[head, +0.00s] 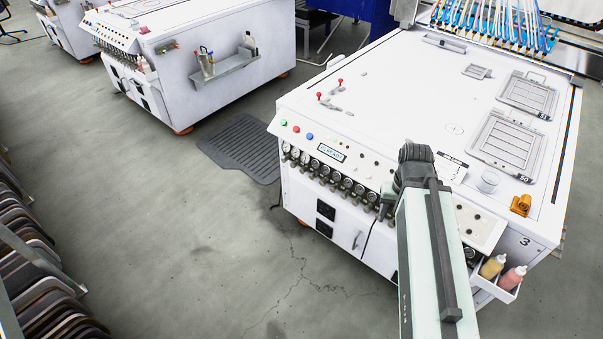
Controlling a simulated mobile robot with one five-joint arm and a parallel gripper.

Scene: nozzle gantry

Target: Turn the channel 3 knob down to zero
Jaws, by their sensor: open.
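The white machine's front panel (328,172) carries a row of round gauges (335,177) with small dark knobs beneath them. The channel labels are too small to read, so I cannot tell which knob is channel 3. My arm reaches in from the bottom and hides part of the row's right side. My gripper (383,212) shows only in part, left of my arm's dark joint, close in front of the panel's right half. Its jaws are open and look empty. I cannot tell whether they touch or surround a knob.
Red, green and blue buttons (296,129) sit on the sloped panel's left end. A tray with yellow and pink bottles (512,278) sticks out at the right corner. A dark floor mat (240,147) lies left of the machine. The floor in front is clear.

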